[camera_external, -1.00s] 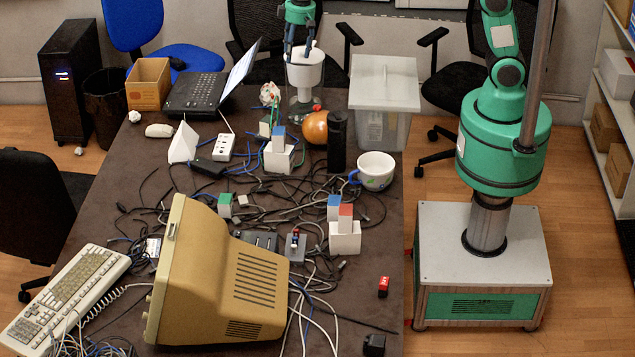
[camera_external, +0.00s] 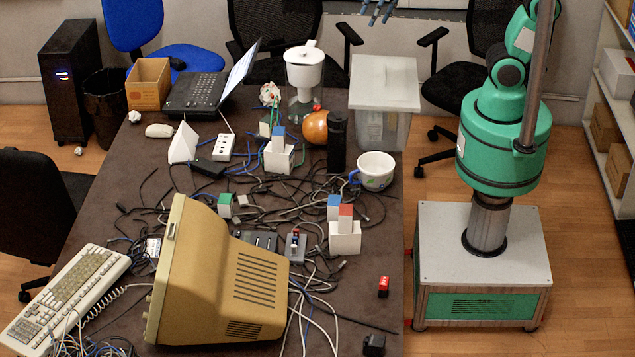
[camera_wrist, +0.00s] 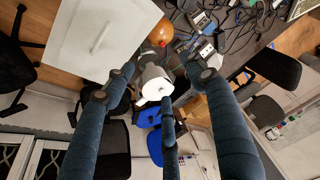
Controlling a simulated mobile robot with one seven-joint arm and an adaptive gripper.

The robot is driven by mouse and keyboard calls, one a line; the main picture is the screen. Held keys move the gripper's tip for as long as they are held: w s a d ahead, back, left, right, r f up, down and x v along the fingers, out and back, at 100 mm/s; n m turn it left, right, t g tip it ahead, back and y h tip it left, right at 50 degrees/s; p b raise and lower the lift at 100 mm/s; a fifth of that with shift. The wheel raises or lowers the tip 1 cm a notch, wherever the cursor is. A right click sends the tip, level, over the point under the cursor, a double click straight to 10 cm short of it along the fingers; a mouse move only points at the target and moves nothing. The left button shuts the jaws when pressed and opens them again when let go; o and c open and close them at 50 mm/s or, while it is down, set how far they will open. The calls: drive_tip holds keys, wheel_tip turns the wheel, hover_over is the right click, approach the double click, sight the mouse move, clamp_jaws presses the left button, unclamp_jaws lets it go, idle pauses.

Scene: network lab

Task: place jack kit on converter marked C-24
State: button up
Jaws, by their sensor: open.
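No label reading C-24 is legible, and I cannot tell for sure which piece is the jack kit or the converter. A white block with blue and red cubes on top (camera_external: 345,240) stands at the table's right side. A similar white block with a blue cube (camera_external: 279,160) stands farther back. Small dark grey devices (camera_external: 296,247) lie behind the monitor's right side. A small red piece (camera_external: 383,287) lies near the right edge. My gripper (camera_external: 378,12) is high at the top edge of the external view. In the wrist view my gripper (camera_wrist: 162,75) has its fingers spread and empty.
A white-lidded pitcher (camera_external: 304,68) stands at the table's back, with an orange round object (camera_external: 316,127), a black cylinder (camera_external: 337,140) and a white mug (camera_external: 375,171) nearby. A beige monitor (camera_external: 215,275) fills the front. Cables tangle across the middle. A lidded bin (camera_external: 384,85) stands beyond.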

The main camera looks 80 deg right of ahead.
drive_tip(key=s+f+n+t, duration=0.1)
drive_tip(key=s, duration=1.5)
drive_tip(key=shift+f+t, duration=0.3)
drive_tip(key=shift+f, duration=0.05)
